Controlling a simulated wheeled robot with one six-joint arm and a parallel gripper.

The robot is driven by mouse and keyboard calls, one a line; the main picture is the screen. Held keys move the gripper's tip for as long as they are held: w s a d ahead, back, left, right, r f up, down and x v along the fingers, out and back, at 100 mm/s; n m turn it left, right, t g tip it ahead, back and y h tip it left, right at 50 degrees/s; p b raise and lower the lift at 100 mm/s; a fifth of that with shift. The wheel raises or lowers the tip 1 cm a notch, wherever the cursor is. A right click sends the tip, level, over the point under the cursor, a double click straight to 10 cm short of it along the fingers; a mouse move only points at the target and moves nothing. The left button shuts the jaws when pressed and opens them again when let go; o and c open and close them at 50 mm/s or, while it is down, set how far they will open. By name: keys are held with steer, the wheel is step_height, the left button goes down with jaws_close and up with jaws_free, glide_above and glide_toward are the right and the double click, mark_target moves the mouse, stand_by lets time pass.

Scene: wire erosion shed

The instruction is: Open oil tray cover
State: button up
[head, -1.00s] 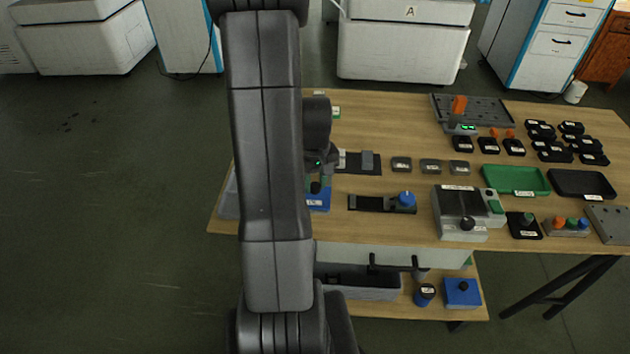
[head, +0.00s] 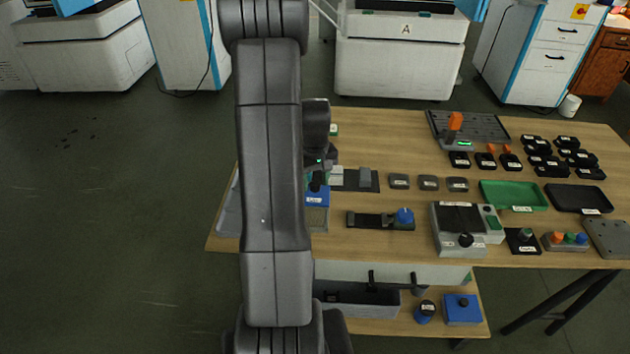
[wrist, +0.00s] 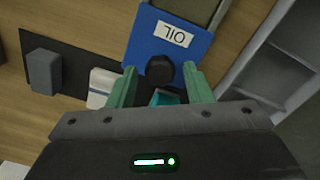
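The oil tray cover (head: 317,197) is a blue plate with a white OIL label and a black knob. It sits toward the far part of its tray (head: 316,218), whose grey-green inside shows at the near side. In the wrist view the cover (wrist: 145,43) shows with its black knob (wrist: 159,69), and a grey-green strip of the tray shows beyond it. My gripper (wrist: 160,77) has green fingers, spread apart at either side of the knob, with small gaps to it. In the head view my arm hides part of the tray and most of the gripper.
Right of the cover lie a black mat with a grey block (head: 365,178) and a strap fixture with a blue knob (head: 404,216). A grey bin (head: 229,205) stands left, partly behind my arm. A grey machine box (head: 450,243), green tray (head: 497,188) and black tray (head: 562,190) stand farther right.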

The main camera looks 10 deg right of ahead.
mark_target(315, 184)
steer(key=shift+r, duration=0.1)
step_height(315, 184, up, 14)
steer(key=shift+f, duration=0.2)
stand_by(0.4)
stand_by(0.4)
step_height(315, 184, down, 14)
steer(key=shift+r, duration=0.15)
steer(key=shift+s+a, duration=0.2)
steer(key=shift+s, duration=0.4)
steer(key=shift+s+a, duration=0.15)
steer(key=shift+s, duration=0.4)
